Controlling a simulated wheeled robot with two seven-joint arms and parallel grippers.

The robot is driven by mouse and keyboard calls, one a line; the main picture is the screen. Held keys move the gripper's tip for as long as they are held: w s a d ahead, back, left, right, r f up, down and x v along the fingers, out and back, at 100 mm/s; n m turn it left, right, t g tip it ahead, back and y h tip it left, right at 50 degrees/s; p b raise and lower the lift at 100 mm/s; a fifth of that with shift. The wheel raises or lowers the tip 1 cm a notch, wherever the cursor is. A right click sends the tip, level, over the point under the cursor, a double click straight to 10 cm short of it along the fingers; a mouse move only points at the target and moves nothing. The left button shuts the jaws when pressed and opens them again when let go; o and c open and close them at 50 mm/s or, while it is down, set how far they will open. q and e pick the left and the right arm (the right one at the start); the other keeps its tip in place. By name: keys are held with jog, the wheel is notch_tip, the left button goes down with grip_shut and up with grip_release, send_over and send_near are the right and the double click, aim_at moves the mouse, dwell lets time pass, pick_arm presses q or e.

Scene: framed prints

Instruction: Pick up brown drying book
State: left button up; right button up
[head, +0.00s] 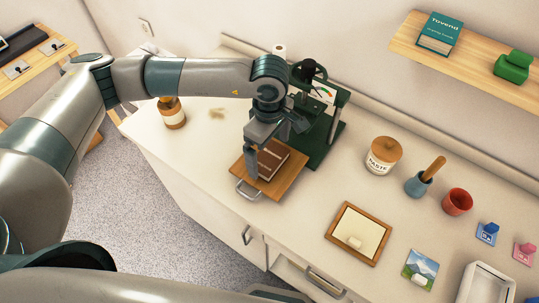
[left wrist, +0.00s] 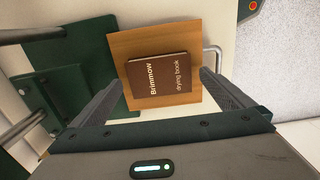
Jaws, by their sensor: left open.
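The brown drying book (head: 274,155) lies flat on a wooden board (head: 285,184) at the foot of a green press (head: 322,140). In the left wrist view the book (left wrist: 160,80) shows its cover with the words "Brimmow" and "drying book". My left gripper (head: 263,165) is over the board in the head view and hides part of the book. In the left wrist view its two fingers (left wrist: 162,98) are spread apart, with the book ahead of them and nothing between their tips. My right gripper is not in view.
A wooden shelf (head: 460,66) hangs above.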

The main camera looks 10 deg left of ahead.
pick_arm(q)
jog(key=shift+f, duration=1)
jog(key=c, duration=1.3)
